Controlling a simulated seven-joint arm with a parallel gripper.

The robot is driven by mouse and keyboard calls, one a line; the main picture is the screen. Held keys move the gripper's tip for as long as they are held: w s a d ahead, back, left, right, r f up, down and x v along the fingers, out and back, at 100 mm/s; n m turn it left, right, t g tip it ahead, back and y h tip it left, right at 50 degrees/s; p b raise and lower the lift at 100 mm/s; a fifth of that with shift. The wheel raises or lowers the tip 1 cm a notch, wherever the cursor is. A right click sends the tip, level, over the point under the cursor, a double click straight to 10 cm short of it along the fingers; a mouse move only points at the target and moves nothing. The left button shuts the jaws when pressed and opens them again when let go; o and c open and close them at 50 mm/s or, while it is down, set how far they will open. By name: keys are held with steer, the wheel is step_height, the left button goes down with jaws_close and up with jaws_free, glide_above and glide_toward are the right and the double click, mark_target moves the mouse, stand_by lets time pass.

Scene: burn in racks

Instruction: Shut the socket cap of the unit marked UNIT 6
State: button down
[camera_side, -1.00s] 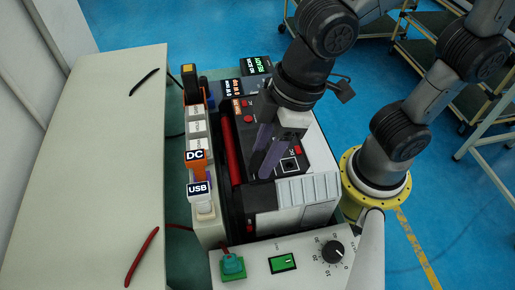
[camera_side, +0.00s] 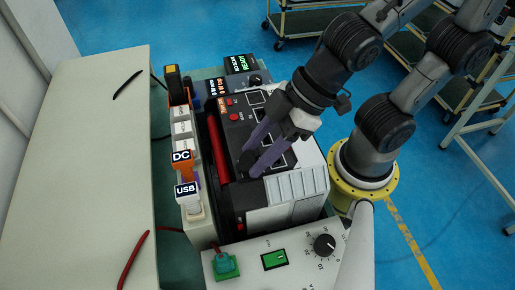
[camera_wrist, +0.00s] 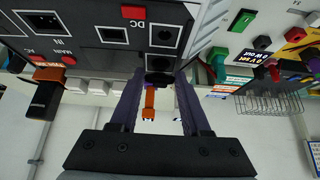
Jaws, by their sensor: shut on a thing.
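A black unit with red buttons and several sockets (camera_side: 234,130) lies under my gripper. The marking UNIT 6 cannot be read in either view. In the wrist view a round DC socket (camera_wrist: 165,37) shows uncovered in its dark panel. A small dark cap (camera_wrist: 160,64) sits beside that socket, at the panel edge. My gripper (camera_side: 248,166) has its purple fingers on either side of this cap, shut on it; the fingers also show in the wrist view (camera_wrist: 159,76). In the side view the fingers and arm partly hide the cap and panel.
A holder with an orange DC plug (camera_side: 182,171) and a white USB plug (camera_side: 189,204) stands left of the unit. A red bar (camera_side: 217,148) runs between them. A control box with a knob (camera_side: 325,244) is in front. The pale table (camera_side: 75,170) is mostly clear.

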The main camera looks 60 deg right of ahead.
steer(key=shift+c, duration=1.8)
jaws_free()
steer(key=v, duration=1.4)
